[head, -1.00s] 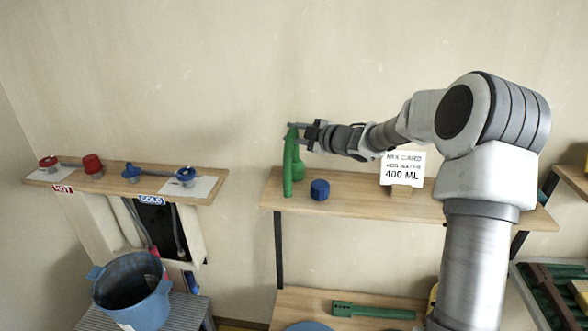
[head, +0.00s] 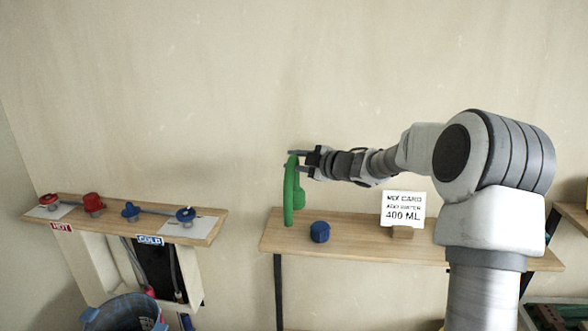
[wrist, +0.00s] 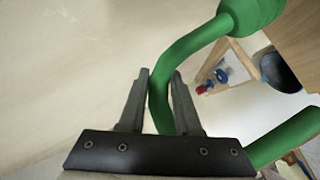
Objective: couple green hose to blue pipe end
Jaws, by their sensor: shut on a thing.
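My gripper (head: 298,161) is shut on the green hose (head: 289,195) near the top of its bend. The hose hangs down in front of the middle shelf's left end, with a thicker green end (head: 298,199) on one leg. In the wrist view the hose (wrist: 190,43) passes between my two fingers (wrist: 160,85), and its thick end (wrist: 250,12) is at the upper right. On the left shelf, at the COLD label, are two blue fittings, a left one (head: 130,211) and a right one (head: 186,214). I cannot tell which is the blue pipe end.
A loose blue cap (head: 320,232) and a mix card reading 400 ML (head: 403,208) stand on the middle shelf (head: 355,244). Red fittings (head: 92,202) are on the left shelf (head: 160,228). A blue bucket (head: 125,315) is below. A gap separates the shelves.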

